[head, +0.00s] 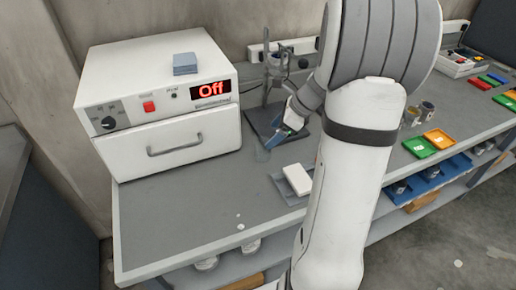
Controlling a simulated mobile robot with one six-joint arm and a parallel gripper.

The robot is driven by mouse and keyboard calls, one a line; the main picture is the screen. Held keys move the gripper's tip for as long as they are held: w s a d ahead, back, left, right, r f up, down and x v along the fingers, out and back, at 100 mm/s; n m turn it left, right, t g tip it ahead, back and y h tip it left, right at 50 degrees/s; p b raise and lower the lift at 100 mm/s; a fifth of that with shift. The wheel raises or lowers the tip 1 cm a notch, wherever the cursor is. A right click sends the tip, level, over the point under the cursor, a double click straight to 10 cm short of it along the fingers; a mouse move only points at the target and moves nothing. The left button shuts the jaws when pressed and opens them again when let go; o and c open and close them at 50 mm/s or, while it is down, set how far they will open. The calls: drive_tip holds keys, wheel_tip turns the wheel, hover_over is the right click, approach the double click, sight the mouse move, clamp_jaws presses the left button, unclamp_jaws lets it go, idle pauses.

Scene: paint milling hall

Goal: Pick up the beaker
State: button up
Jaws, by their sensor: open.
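A small, faint, see-through greenish shape (262,154), which looks like the glass beaker, stands on the grey bench top (185,205) in front of the stand. Its outline is hard to make out at this size. My gripper (274,139) is open and points down to the left, just above and right of this shape. I cannot tell whether the fingers touch it or reach around it. My arm hides part of the bench to the right.
A white oven (160,95) reading "Off" stands at the left, with a grey-blue block (185,63) on top. A lab stand (267,82) rises behind my gripper. A white block (297,179) lies on a tray close in front. The bench's front left is mostly clear.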

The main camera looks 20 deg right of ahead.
sight(263, 145)
drive_tip(key=x, duration=0.7)
drive_tip(key=shift+s+a, duration=0.1)
drive_tip(key=shift+s, duration=0.1)
drive_tip(key=shift+c, duration=0.6)
drive_tip(key=c, duration=0.9)
